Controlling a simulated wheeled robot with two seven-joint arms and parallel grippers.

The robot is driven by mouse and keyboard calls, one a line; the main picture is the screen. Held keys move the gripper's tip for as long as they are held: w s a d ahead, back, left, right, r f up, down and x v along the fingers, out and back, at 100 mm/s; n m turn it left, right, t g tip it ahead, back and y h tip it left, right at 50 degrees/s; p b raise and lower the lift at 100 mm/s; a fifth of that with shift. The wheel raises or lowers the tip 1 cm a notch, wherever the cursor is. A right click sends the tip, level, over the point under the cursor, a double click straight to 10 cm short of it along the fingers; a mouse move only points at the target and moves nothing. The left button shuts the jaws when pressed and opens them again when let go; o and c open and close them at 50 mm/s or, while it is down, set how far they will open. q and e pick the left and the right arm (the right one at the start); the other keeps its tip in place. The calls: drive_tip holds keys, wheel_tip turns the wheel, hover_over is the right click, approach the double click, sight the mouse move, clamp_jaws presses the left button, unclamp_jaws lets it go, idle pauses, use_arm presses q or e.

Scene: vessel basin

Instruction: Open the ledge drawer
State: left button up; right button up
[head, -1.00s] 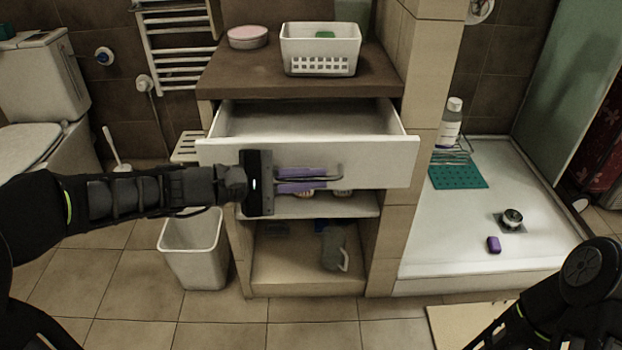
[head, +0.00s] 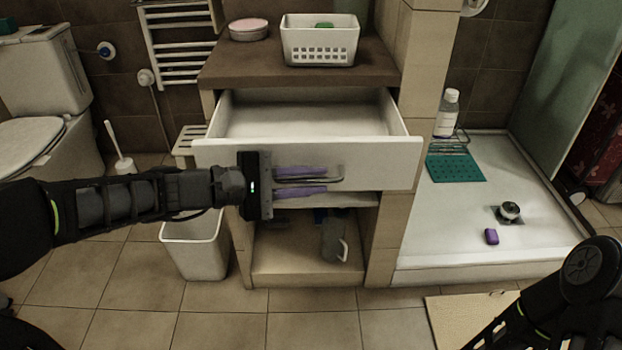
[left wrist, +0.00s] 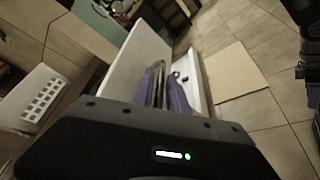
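The ledge drawer (head: 385,160) is white and stands pulled out from under the brown ledge (head: 300,62); the part of its inside that shows looks empty. Its grey bar handle (head: 338,174) is on the front. My left gripper (head: 318,181) is at the handle, with one purple finger above the bar and one below it, closed around it. In the left wrist view the purple fingers (left wrist: 165,95) lie against the drawer front (left wrist: 140,62). My right arm shows at the lower right of the head view, but its gripper is out of view.
A white basket (head: 320,42) and a pink-lidded tin (head: 249,30) stand on the ledge. Below the drawer is an open shelf space with a grey jug (head: 333,240). A white bin (head: 192,247) stands at the left, a shower tray (head: 450,225) at the right.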

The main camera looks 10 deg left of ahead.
use_arm(q)
drive_tip(key=p+v, duration=0.1)
drive_tip(key=v, duration=0.6)
drive_tip(key=shift+s+a+p, duration=0.25)
drive_tip(key=shift+a+p, duration=0.05)
drive_tip(key=shift+p, duration=0.05)
drive_tip(key=shift+r, duration=0.1)
